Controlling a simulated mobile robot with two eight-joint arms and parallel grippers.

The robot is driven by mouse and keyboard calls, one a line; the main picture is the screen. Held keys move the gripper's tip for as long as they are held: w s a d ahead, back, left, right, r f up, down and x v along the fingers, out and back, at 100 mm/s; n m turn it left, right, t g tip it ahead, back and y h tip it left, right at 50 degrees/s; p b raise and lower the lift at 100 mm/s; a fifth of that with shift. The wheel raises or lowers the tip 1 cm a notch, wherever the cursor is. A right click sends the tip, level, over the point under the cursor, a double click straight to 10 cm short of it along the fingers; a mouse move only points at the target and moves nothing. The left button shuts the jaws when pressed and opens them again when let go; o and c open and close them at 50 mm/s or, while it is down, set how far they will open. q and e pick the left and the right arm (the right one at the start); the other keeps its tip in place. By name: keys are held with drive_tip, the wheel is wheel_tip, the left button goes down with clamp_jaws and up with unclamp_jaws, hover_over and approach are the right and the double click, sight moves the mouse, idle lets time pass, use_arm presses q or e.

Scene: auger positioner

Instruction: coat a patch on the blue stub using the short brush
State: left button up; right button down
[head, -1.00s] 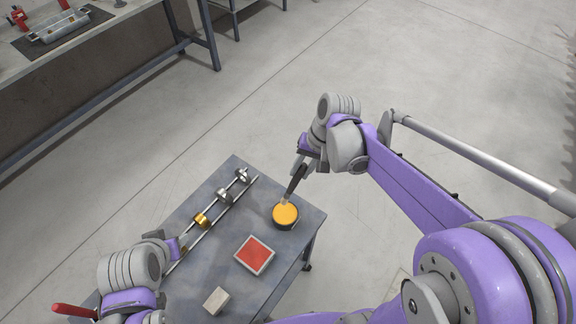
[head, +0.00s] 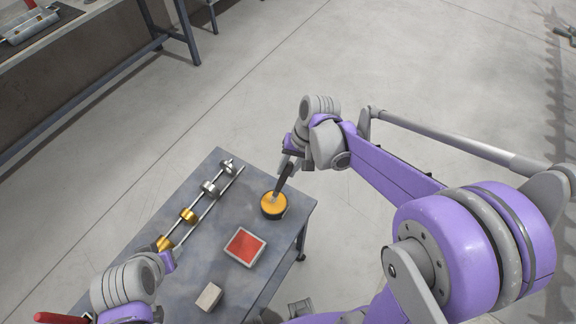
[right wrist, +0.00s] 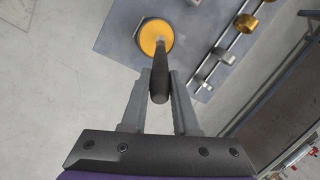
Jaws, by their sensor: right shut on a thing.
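My right gripper (head: 288,167) is shut on the dark handle of the short brush (right wrist: 159,75). The brush points down over a round pot with a yellow-orange top (head: 273,208), and its tip overlaps the yellow in both views. Whether the tip touches or dips into it I cannot tell. The pot also shows in the right wrist view (right wrist: 152,32). My left gripper (head: 168,262) is near the gold end of the rail rack; its fingers are partly hidden, and I cannot tell if they hold anything. No blue stub is visible in these frames.
Two parallel rods (head: 211,207) on the grey table (head: 235,278) carry silver and gold pieces. A red-topped tray (head: 245,246) and a small beige block (head: 209,296) lie nearer. A red handle (head: 62,318) shows bottom left. A bench (head: 75,22) stands at the far left.

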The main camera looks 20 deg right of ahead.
use_arm(q)
drive_tip(key=shift+s+f+b, duration=0.25)
drive_tip(key=shift+f+b, duration=0.2)
drive_tip(key=shift+f, duration=0.15)
use_arm(e)
drive_tip(key=shift+f, duration=0.65)
idle(1.6)
drive_tip(key=shift+w+r+p, duration=0.1)
drive_tip(key=shift+r+p, duration=1.6)
drive_tip(key=shift+r, duration=1.9)
use_arm(q)
drive_tip(key=w+r, duration=0.1)
drive_tip(key=r, duration=0.2)
drive_tip(key=w+r, duration=0.1)
drive_tip(key=r, duration=0.1)
drive_tip(key=shift+w, duration=0.3)
drive_tip(key=shift+s, duration=0.15)
